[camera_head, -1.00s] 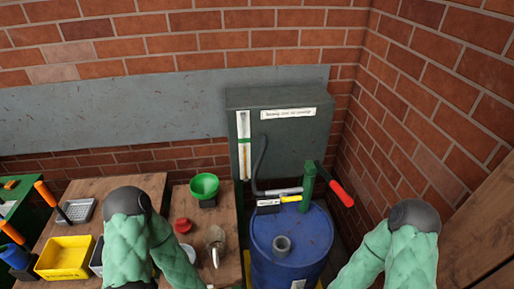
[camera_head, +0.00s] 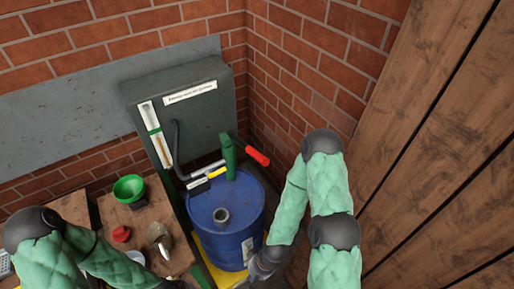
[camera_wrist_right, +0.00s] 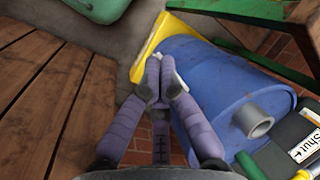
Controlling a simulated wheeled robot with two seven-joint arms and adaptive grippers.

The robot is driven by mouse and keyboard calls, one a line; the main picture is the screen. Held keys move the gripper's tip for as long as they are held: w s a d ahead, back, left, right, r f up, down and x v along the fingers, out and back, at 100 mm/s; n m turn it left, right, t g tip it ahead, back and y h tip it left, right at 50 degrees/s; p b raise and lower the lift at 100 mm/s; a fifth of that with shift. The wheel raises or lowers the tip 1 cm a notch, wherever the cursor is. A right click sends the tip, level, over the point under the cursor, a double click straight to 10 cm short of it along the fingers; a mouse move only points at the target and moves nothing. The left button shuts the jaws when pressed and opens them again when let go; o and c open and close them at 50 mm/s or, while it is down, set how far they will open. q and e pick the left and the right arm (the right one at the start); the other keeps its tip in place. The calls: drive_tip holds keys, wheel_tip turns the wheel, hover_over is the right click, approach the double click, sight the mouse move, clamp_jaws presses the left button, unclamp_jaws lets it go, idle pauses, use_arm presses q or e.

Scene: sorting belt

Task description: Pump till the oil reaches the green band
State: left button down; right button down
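A blue drum (camera_head: 240,225) stands in front of a dark cabinet (camera_head: 205,118). A green hand pump (camera_head: 229,155) rises from it, with its red handle (camera_head: 258,157) sticking out to the right. A yellow lever (camera_head: 217,172) lies near white labels; one reads "Shut" in the wrist view. The cabinet's sight gauge (camera_head: 147,115) has a green band (camera_head: 155,131); a thin yellow column, apparently oil, shows below the band. My right gripper (camera_wrist_right: 162,72) has its fingertips together, beside the drum and below the pump handle. My left gripper is at the bottom edge, mostly hidden.
A green funnel (camera_head: 129,187), a red cap (camera_head: 121,233) and a metal scoop (camera_head: 159,236) are on the wooden bench at left. A yellow tray edge (camera_head: 211,250) shows under the drum. A brick wall and wooden planks (camera_head: 440,150) bound the right side.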

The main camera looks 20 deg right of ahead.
wheel_tip(320, 180, up, 14)
drive_tip(key=p, duration=1.4)
wheel_tip(320, 180, up, 23)
drive_tip(key=m+g+h+p, duration=0.1)
drive_tip(key=m+h+p, duration=0.25)
drive_tip(key=p, duration=0.55)
hover_over(259, 153)
drive_tip(key=shift+w+f, duration=0.1)
drive_tip(key=shift+w, duration=0.25)
drive_tip(key=shift+w+d+r, duration=0.15)
drive_tip(key=shift+d+r, duration=0.1)
drive_tip(key=shift+r, duration=0.05)
drive_tip(key=shift+f, duration=0.1)
drive_tip(key=shift+s+a+f+b, duration=0.15)
drive_tip(key=shift+f+b, duration=0.25)
drive_tip(key=shift+f, duration=1.35)
drive_tip(key=shift+s+a+f+b, duration=0.1)
drive_tip(key=shift+s+f+b, duration=0.2)
drive_tip(key=shift+f, duration=1.4)
drive_tip(key=shift+w, duration=0.1)
